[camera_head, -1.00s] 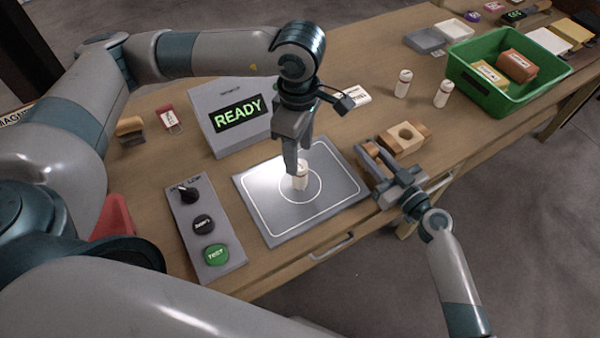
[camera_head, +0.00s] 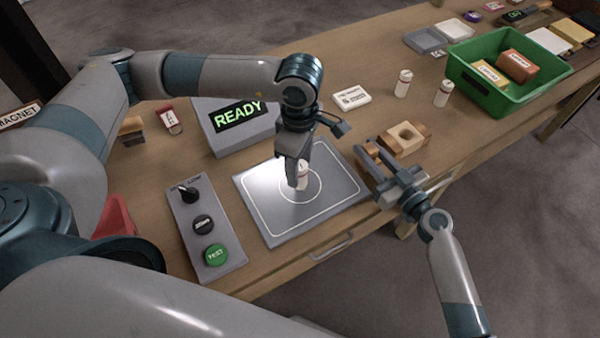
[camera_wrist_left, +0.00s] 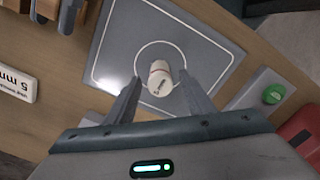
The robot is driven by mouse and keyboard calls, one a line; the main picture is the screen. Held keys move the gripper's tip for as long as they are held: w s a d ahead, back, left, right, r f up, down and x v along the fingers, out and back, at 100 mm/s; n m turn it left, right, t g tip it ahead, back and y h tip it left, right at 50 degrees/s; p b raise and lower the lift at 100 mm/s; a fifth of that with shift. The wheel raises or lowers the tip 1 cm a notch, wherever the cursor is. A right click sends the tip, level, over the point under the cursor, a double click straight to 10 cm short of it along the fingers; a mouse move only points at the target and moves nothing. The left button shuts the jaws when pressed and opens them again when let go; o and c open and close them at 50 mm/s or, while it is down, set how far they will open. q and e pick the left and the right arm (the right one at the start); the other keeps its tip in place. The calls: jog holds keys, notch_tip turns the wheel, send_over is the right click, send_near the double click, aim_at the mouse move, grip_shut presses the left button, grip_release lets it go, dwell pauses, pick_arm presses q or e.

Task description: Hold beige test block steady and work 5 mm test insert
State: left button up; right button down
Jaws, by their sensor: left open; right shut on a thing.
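The test insert, a small white cylinder with a reddish band, stands on the grey pad (camera_head: 258,213) inside its white circle; it shows in the head view (camera_head: 302,178) and in the left wrist view (camera_wrist_left: 160,78). My left gripper (camera_head: 297,172) is open above the pad. Its fingers reach down on either side of the insert, with gaps visible in the wrist view (camera_wrist_left: 160,92). The beige test block (camera_head: 405,137), with a round hole in top, is right of the pad. My right gripper (camera_head: 379,150) is shut on it; the contact is partly hidden.
The detector (camera_head: 238,122) reads READY behind the pad. A control panel (camera_head: 200,222) stands left of it. A green bin (camera_head: 530,98) holds blocks at the right.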

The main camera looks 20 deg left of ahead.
pick_arm(q)
jog(key=shift+f, duration=0.3)
grip_shut()
jog(key=shift+r, duration=0.15)
notch_tip(320, 180, up, 10)
jog(key=shift+f, duration=0.1)
dwell(0.7)
dwell(0.3)
